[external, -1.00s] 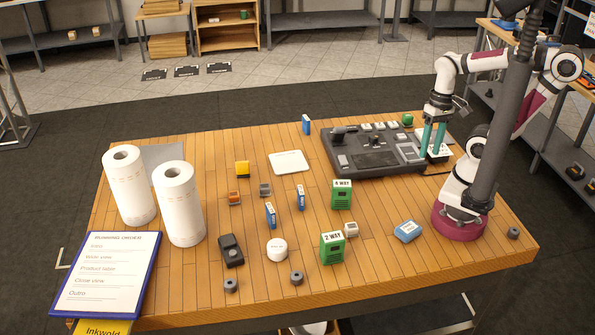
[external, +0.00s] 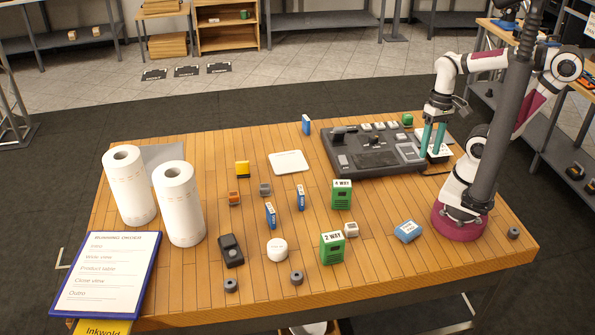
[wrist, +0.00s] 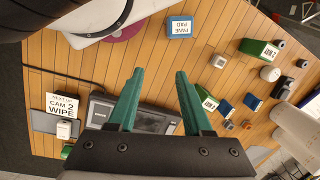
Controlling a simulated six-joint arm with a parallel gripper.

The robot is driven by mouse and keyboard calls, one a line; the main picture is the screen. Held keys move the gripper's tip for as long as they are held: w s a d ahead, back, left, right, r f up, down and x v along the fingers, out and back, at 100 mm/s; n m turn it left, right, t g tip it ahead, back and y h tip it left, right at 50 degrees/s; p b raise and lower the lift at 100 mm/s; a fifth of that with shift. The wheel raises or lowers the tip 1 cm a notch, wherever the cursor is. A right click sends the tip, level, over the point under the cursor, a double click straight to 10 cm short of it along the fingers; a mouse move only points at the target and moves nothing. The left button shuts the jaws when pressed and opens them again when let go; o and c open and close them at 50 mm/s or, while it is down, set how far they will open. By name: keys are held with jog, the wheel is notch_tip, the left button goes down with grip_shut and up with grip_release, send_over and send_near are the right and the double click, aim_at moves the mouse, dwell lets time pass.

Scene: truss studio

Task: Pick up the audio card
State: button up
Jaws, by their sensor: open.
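No label reading "audio" is legible, so I cannot tell which thing is the audio card. Upright blue pieces with white labels stand on the table: one at the back (external: 306,125), one in the middle (external: 300,198) and one nearer the front (external: 270,216). My gripper (external: 433,148) is above the right end of the grey control desk, fingers pointing down. In the wrist view its two teal fingers (wrist: 159,73) are apart with nothing between them.
The control desk (external: 345,163) fills the back right. A blue pad (external: 407,232) lies near my base. Green boxes (external: 341,196) (external: 332,248), a white puck (external: 277,250) and a dark device (external: 231,251) stand forward. Paper rolls (external: 180,205) stand left. A white pad (external: 289,162) lies behind the middle.

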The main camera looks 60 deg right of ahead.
dwell(0.4)
jog(key=shift+o, duration=0.4)
jog(key=w+a+r+m, duration=0.1)
jog(key=w+r, duration=0.1)
jog(key=w, duration=0.4)
jog(key=w+a+r, duration=0.2)
jog(key=w, duration=0.4)
jog(key=m+h, duration=0.2)
jog(key=m, duration=0.1)
send_over(301, 190)
notch_tip(301, 190, down, 7)
notch_tip(301, 190, down, 16)
jog(key=shift+d+r, duration=0.1)
jog(key=shift+r, duration=0.15)
grip_shut()
